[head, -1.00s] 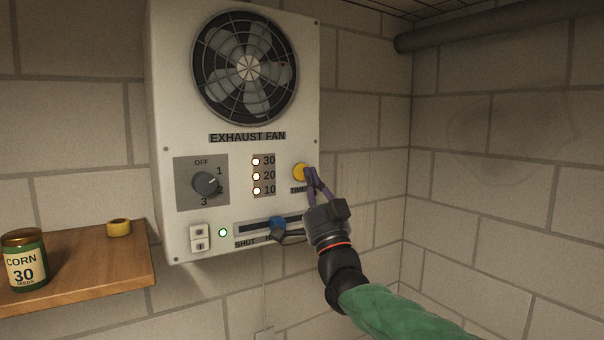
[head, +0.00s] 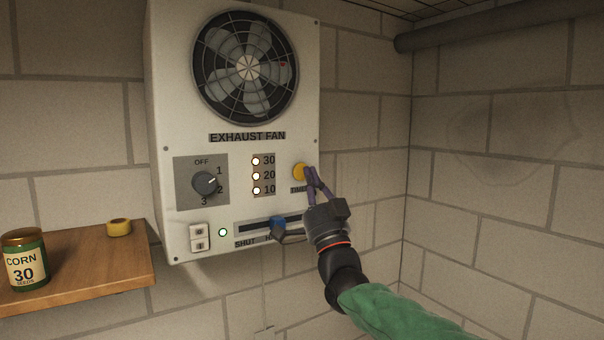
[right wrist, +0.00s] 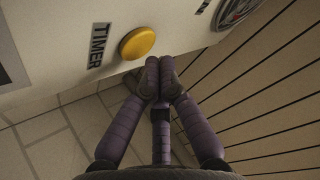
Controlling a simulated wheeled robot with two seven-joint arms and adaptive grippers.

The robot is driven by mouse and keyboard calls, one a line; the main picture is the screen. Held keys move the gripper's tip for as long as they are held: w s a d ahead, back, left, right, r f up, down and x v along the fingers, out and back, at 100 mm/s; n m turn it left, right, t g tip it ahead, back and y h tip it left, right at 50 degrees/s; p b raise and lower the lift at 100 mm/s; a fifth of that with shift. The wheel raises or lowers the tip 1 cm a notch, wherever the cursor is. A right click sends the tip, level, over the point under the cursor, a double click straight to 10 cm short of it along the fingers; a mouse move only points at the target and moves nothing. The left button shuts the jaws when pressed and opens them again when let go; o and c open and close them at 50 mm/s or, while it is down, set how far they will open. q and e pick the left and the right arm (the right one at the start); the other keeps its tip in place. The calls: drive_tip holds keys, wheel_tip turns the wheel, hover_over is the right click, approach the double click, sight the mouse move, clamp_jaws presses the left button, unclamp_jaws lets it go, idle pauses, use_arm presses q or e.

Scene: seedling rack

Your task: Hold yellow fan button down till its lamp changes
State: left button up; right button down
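The yellow button (head: 300,171) sits above the TIMER label on the white exhaust fan box; it also shows in the right wrist view (right wrist: 137,43). My right gripper (head: 309,170) is at the button's right edge in the head view. In the right wrist view its two purple fingers (right wrist: 160,72) are together at the tips with nothing between them, just below and right of the button. I cannot tell whether they touch it. The lamps (head: 256,175) beside 30, 20 and 10 all look bright. My left gripper is not in view.
A dial (head: 205,183), a rocker switch (head: 199,238), a lit green lamp (head: 223,232) and a slider with a blue knob (head: 278,224) are on the box. A wooden shelf (head: 100,272) at left holds a corn jar (head: 25,262) and a yellow roll (head: 118,228). Right of the box is bare wall.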

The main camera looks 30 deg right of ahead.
drive_tip(key=shift+w+b, duration=0.3)
drive_tip(key=shift+w, duration=0.15)
drive_tip(key=shift+w+a, duration=0.1)
drive_tip(key=shift+w, duration=0.3)
idle(1.8)
drive_tip(key=shift+s+b, duration=0.85)
drive_tip(key=shift+b, duration=0.3)
